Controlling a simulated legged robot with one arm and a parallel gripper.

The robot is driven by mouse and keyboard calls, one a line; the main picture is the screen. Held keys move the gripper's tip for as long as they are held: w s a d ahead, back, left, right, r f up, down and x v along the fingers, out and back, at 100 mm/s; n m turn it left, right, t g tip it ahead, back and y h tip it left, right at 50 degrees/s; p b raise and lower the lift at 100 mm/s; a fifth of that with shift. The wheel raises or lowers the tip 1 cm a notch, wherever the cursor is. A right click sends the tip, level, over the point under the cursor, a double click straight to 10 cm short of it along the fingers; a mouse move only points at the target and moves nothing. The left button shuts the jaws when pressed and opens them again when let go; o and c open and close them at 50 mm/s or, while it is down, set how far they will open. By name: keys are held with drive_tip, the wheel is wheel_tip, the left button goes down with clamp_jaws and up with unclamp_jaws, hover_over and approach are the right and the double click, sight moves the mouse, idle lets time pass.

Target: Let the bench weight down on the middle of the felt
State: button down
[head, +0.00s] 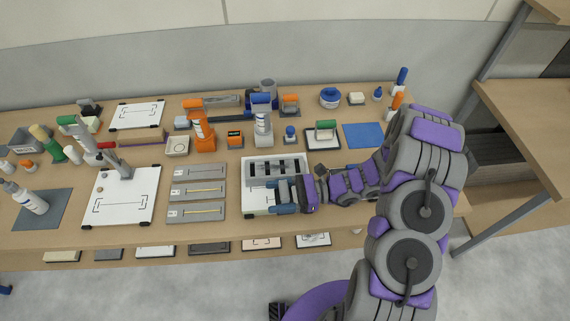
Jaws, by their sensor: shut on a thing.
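My gripper (284,195), with its blue-grey fingers, reaches in from the right over the front middle of the bench. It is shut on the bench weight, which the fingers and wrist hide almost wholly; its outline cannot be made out. A flat blue square (364,135), which looks like felt, lies bare at the back right. A grey-blue mat (52,218) at the far left carries a white bottle. I cannot tell which of the two is the felt.
Several grey plates (196,191) lie left of my gripper. A white marked board (122,208) lies farther left. A shelf rack (520,125) stands at right.

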drive_tip(key=s+d+f+n+g+h, duration=0.3)
drive_tip(key=s+n+g+h, duration=0.15)
drive_tip(key=s+g, duration=0.2)
drive_tip(key=s+d+f+n+g+h, duration=0.3)
drive_tip(key=s+d+n+g, duration=0.15)
drive_tip(key=s+g, duration=0.2)
drive_tip(key=s+d+f+n+g+h, duration=0.1)
drive_tip(key=s+d+n+g+h, duration=0.2)
drive_tip(key=d+n+h, duration=1)
drive_tip(key=w+d+r+n+t+h, duration=0.4)
drive_tip(key=w+d+n+t+h, duration=0.35)
drive_tip(key=w+d+h, duration=0.45)
drive_tip(key=w+a+r+n+t+h, duration=0.1)
drive_tip(key=w+a+r+n+t, duration=0.1)
drive_tip(key=w+t, duration=0.3)
drive_tip(key=w+a+r+n+t+h, duration=0.1)
drive_tip(key=w+a+n+t+h, duration=0.1)
drive_tip(key=w+n+t, duration=0.2)
drive_tip(key=w+t, duration=0.2)
drive_tip(key=w, duration=0.2)
drive_tip(key=shift+w+r+n, duration=0.25)
drive_tip(key=shift+r+n, duration=0.1)
